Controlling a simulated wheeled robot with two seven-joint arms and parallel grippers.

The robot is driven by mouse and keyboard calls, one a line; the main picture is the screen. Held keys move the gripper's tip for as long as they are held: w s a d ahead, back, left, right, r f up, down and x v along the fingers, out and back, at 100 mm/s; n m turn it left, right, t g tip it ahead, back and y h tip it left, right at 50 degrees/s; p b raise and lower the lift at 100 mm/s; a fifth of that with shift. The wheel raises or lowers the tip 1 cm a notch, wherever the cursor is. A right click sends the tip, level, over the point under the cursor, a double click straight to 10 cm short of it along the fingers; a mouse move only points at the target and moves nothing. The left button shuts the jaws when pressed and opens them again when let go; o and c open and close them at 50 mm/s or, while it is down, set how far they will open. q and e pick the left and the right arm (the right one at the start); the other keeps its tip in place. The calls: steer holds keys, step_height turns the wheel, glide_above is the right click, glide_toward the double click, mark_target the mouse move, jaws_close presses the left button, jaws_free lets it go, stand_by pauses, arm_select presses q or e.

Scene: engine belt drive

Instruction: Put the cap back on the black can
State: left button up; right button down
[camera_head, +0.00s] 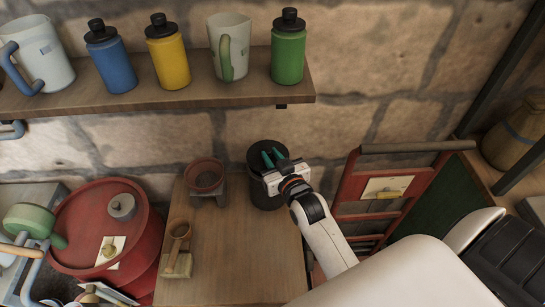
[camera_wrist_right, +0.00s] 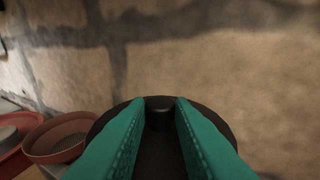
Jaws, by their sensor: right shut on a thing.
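The black can (camera_head: 261,193) stands at the right edge of the wooden table, near the stone wall. My right gripper (camera_head: 271,157) is over its top, with teal fingers shut on the black cap (camera_wrist_right: 158,118). In the right wrist view the cap is a wide dark disc with a small knob between the fingers. In the head view the cap is dark against the can and partly covered by the gripper. I cannot tell whether it touches the rim or hangs just above. My left gripper is not in view.
A terracotta sieve (camera_head: 205,175) on a stand and a brush (camera_head: 178,264) are left of the can. A red drum (camera_head: 98,228) stands further left. A red frame (camera_head: 352,190) is at right. A shelf (camera_head: 205,93) with bottles and mugs runs above. The table's middle is clear.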

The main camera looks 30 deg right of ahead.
steer(key=shift+f, duration=0.5)
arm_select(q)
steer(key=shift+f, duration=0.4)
arm_select(e)
steer(key=shift+r, duration=0.1)
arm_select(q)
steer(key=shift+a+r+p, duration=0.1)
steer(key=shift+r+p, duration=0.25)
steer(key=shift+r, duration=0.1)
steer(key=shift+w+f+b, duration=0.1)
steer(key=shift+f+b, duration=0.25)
arm_select(e)
steer(key=shift+f, duration=0.75)
stand_by(0.4)
steer(key=c, duration=1.2)
jaws_free()
steer(key=shift+s, duration=0.15)
